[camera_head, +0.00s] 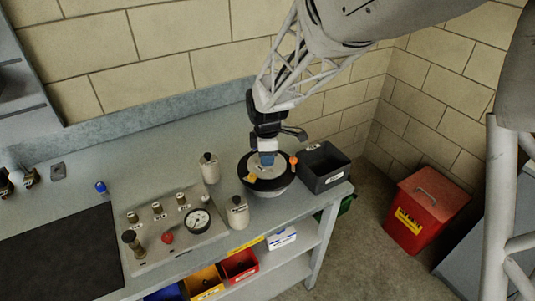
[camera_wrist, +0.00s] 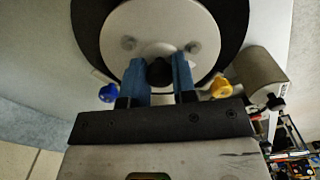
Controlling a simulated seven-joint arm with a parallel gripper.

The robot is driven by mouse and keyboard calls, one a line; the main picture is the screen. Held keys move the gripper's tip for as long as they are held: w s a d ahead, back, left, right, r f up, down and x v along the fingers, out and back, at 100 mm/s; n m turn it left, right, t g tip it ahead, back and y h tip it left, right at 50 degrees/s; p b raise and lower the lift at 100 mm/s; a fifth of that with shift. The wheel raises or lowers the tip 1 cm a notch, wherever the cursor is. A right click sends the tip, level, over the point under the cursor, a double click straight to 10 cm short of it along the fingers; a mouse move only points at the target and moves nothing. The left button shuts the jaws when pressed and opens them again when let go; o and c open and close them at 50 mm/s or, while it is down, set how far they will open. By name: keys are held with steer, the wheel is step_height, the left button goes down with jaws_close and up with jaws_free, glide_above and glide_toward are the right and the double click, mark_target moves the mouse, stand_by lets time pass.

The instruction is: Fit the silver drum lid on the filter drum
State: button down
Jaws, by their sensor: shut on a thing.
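The silver drum lid (camera_wrist: 160,25) is a round pale disc with a black knob (camera_wrist: 160,73). In the head view the lid (camera_head: 266,171) shows small, under my gripper (camera_head: 266,160). In the wrist view my gripper (camera_wrist: 166,76) has its blue fingers shut on either side of the knob. The lid lies over the drum top; I cannot tell if it touches or is raised.
An orange knob (camera_head: 293,159) and a yellow one (camera_head: 252,177) sit at the drum rim. A black bin (camera_head: 325,168) stands close on the right. Two pale canisters (camera_head: 209,168) (camera_head: 237,212) and a gauge panel (camera_head: 175,225) are on the left. A dark mat (camera_head: 60,258) lies further left.

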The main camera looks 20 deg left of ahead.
steer(key=shift+f, duration=0.35)
stand_by(0.5)
steer(key=shift+c, duration=2.2)
jaws_free()
steer(key=shift+r, duration=0.15)
steer(key=shift+r, duration=3.35)
steer(key=shift+d, duration=0.1)
